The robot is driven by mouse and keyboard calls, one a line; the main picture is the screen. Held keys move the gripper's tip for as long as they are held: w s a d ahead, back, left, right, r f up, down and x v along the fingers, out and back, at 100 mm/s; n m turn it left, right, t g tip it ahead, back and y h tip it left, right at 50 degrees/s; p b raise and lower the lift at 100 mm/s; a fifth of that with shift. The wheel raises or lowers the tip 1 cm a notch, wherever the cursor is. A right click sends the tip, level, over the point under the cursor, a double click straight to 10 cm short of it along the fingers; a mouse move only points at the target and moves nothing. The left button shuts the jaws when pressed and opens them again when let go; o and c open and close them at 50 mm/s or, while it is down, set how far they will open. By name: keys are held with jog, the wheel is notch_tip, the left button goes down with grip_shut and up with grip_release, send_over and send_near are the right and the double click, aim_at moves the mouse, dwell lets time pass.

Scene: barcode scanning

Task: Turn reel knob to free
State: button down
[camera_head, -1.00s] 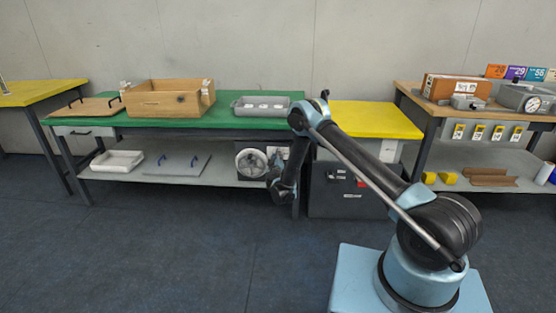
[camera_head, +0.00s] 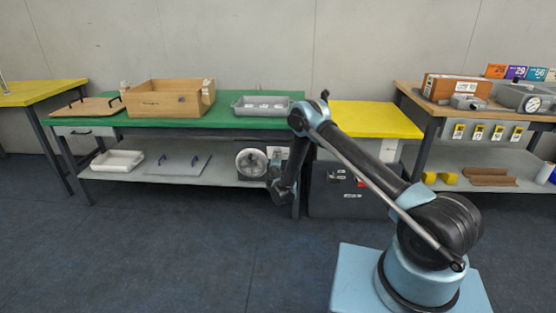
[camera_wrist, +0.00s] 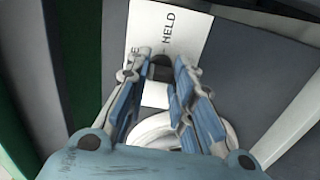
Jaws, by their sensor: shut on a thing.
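The reel (camera_head: 251,162) is a round white and grey disc under the green table, at the right end of its lower shelf. A white label (camera_head: 277,152) shows beside it, partly behind my arm. In the wrist view the label (camera_wrist: 178,25) bears the word HELD, and a second word is mostly hidden by a finger. A small dark knob (camera_wrist: 160,70) sits in front of the label. My gripper (camera_wrist: 162,62) is shut on the knob, with one finger on each side. The knob's pointing direction is hard to make out. The reel's pale rim (camera_wrist: 160,128) shows below, between the fingers.
The green table (camera_head: 200,122) carries a wooden box (camera_head: 165,103) and a grey tray (camera_head: 262,112). A table leg (camera_head: 298,195) stands close to the right of my gripper, with a dark cabinet (camera_head: 340,200) beyond it. The floor in front is clear.

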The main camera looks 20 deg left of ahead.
jog(key=shift+s+a+n, duration=0.2)
jog(key=shift+a+n, duration=0.1)
jog(key=c, duration=1.4)
grip_release()
jog(key=shift+f, duration=0.15)
jog(key=shift+w+d, duration=0.1)
jog(key=shift+d, duration=0.1)
